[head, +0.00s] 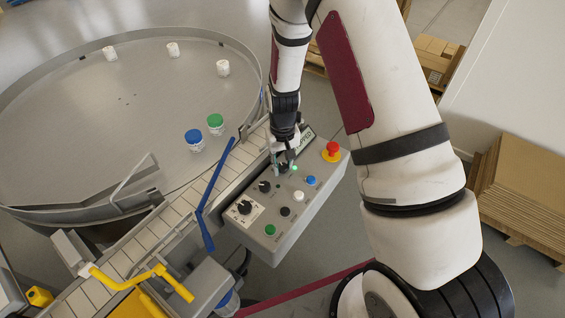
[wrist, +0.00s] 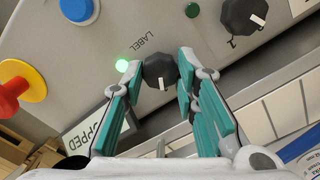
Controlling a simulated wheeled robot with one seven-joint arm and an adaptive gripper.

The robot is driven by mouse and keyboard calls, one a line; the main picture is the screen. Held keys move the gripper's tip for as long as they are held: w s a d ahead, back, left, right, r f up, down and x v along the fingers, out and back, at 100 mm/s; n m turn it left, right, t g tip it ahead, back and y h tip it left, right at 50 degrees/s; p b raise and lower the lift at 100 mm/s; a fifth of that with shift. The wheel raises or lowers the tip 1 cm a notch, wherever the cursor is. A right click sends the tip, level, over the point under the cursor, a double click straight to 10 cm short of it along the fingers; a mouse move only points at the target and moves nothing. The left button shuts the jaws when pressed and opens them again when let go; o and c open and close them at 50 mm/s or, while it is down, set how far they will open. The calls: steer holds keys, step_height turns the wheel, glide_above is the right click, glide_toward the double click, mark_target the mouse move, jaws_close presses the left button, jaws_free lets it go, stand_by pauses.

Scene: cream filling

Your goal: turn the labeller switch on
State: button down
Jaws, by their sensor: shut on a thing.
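The labeller switch is a dark rotary knob (wrist: 160,72) with a white pointer mark, beside the word LABEL on the grey control panel (head: 258,218). In the wrist view its mark points toward the bottom of the picture, toward my gripper. A small green lamp (wrist: 122,66) next to the knob is lit; it also shows in the head view (head: 295,168). My gripper (wrist: 161,66) has its teal fingers on both sides of the knob and is shut on it. In the head view my gripper (head: 283,165) comes down from above and mostly hides the knob.
A red emergency button on yellow (head: 332,151) sits at the panel's far right end. Blue (head: 311,180), white and green buttons and other black knobs (head: 244,207) share the panel. The conveyor (head: 150,236) and round table (head: 130,120) with several jars lie left.

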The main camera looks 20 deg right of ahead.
mark_target(282, 166)
steer(key=c, duration=1.2)
jaws_free()
steer(key=shift+c, duration=0.2)
step_height(282, 166, up, 12)
